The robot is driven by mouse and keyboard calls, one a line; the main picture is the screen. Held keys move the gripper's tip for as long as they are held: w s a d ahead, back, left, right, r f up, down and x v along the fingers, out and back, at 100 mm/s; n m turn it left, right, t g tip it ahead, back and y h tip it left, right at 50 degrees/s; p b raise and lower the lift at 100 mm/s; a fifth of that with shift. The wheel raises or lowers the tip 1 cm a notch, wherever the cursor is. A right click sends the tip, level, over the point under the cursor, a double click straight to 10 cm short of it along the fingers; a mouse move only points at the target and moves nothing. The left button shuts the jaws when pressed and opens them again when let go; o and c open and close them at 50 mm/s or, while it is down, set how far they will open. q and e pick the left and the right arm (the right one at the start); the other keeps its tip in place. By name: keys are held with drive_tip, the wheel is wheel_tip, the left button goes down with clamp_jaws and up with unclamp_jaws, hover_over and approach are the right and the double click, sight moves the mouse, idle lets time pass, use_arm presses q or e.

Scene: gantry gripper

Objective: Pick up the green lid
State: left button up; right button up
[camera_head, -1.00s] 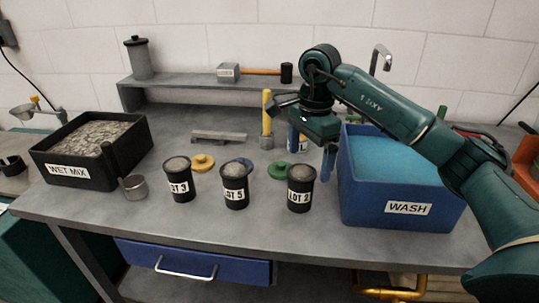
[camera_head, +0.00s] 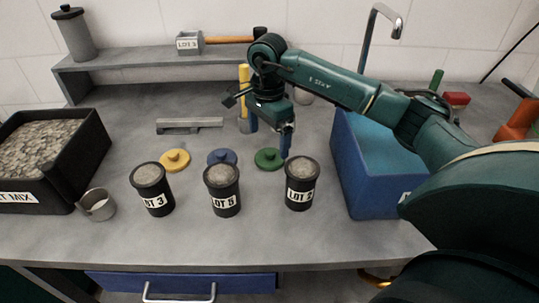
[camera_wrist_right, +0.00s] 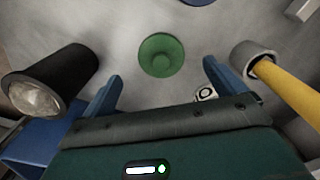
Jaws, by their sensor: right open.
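The green lid (camera_head: 268,159) lies flat on the grey bench behind the LOT 2 cup (camera_head: 301,184). It is round with a small knob on top. In the right wrist view the green lid (camera_wrist_right: 161,55) lies ahead of and between the two blue fingers. My right gripper (camera_head: 269,133) is open and empty, pointing down above the lid and apart from it. Its fingers also show in the right wrist view (camera_wrist_right: 163,72). My left gripper is in neither current view.
A blue lid (camera_head: 222,157) and a yellow lid (camera_head: 174,160) lie to the left. The LOT 5 cup (camera_head: 222,189) and LOT 3 cup (camera_head: 152,189) stand in front. A yellow-handled tool (camera_wrist_right: 286,91) stands close by. The blue wash bin (camera_head: 372,170) is on the right.

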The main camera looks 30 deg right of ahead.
sight(268, 153)
wheel_tip(268, 153, down, 6)
drive_tip(key=shift+r+p, duration=0.15)
drive_tip(key=shift+p, duration=0.4)
drive_tip(key=c, duration=1)
